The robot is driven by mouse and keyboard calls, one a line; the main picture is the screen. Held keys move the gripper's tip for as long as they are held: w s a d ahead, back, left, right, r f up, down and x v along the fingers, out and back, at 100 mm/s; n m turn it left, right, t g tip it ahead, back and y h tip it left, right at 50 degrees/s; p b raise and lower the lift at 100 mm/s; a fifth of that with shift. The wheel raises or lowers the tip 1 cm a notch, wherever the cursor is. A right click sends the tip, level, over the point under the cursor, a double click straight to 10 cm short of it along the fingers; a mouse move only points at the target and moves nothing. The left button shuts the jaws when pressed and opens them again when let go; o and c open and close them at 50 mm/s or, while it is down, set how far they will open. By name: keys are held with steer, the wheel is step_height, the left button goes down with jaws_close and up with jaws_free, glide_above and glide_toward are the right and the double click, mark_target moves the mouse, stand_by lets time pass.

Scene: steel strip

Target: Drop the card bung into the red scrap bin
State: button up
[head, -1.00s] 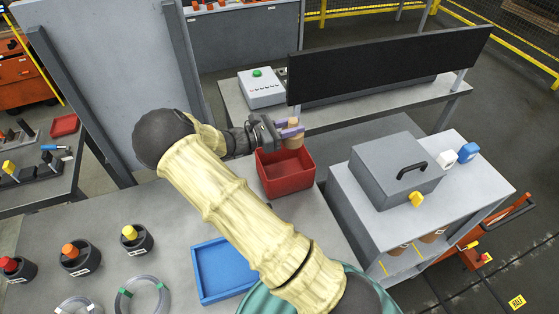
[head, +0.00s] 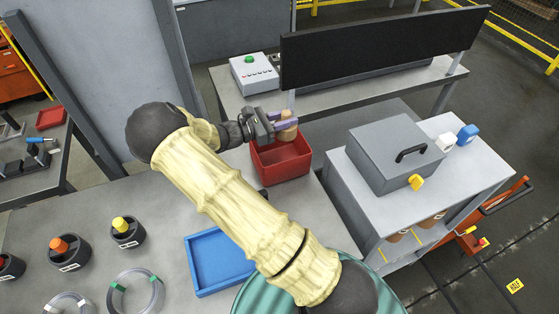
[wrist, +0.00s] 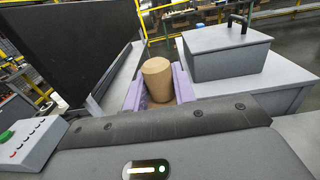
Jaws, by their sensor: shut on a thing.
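The card bung (head: 287,127) is a tan, slightly tapered plug. My gripper (head: 284,126) is shut on it, with a purple finger on each side. In the wrist view the bung (wrist: 157,80) stands roughly upright between the purple fingers (wrist: 158,92). The red scrap bin (head: 281,164) is an open box at the far right end of the grey bench. In the head view the bung and fingers overlap the bin's back rim and appear above it. The exact height over the bin cannot be told. The bin is not visible in the wrist view.
A blue tray (head: 219,265) lies on the bench nearer me. Several dark holders with coloured plugs stand at left, by cable rings (head: 135,292). A grey lidded box (head: 395,155) stands on the right cabinet. A black panel (head: 380,46) rises behind the bin.

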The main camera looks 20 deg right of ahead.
steer(key=shift+f+b, duration=0.45)
steer(key=shift+f, duration=0.45)
steer(key=shift+w+d, duration=0.1)
steer(key=o, duration=0.8)
steer(key=shift+o, duration=1.3)
